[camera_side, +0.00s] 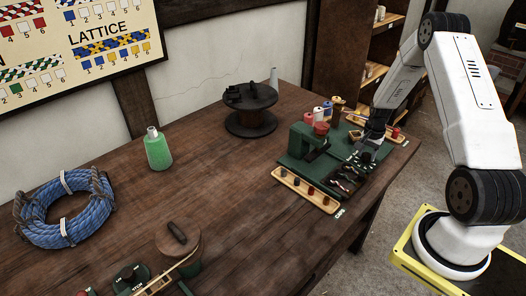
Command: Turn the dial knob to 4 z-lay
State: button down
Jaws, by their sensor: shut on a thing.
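My gripper (368,148) points down at the right part of the green machine base (292,162) on the bench. It is shut on the dial knob, on a dark dial face (363,158) with small white marks around it. The fingers cover most of the knob, and the marks are too small to read, so I cannot tell which setting it points to.
Wooden strips with pegs lie in front (303,189) and behind (372,127) the machine. Coloured spools (318,114) stand behind it. A dark reel (250,122), green bottle (157,152), blue rope coil (68,215) and lidded pot (180,245) stand farther left. The bench middle is clear.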

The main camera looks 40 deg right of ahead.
aim_at(367, 155)
jog(key=m, duration=0.6)
dwell(0.4)
jog(key=shift+c, duration=1.3)
grip_release()
jog(key=shift+r, duration=0.1)
jog(key=shift+r, duration=3.85)
jog(key=shift+a, duration=0.1)
